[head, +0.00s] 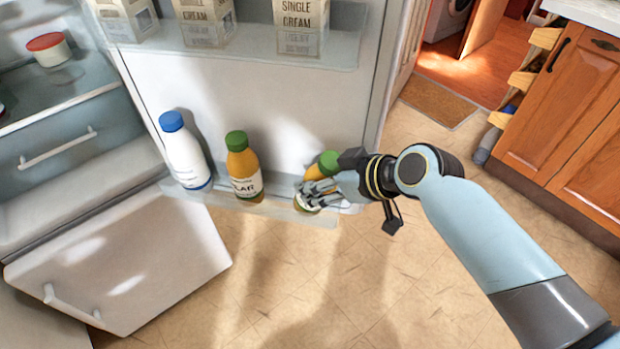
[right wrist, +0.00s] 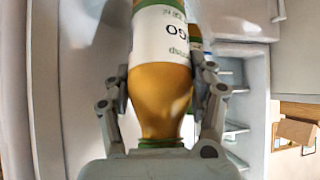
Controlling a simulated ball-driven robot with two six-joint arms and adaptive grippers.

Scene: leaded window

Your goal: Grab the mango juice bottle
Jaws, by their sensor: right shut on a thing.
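In the right wrist view the bottle (right wrist: 162,95) sits between both fingers (right wrist: 164,76). Its white label reads partly "GO", upside down. I cannot tell whether the bottle is clear of the shelf. My left gripper is not in view.
A similar green-capped orange bottle (head: 241,165) and a blue-capped white bottle (head: 184,155) stand to the left on the same lower shelf (head: 285,213). Cream cartons (head: 300,27) stand on the door shelf above. An open lower fridge door (head: 140,262) is at left; the floor in front is clear.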

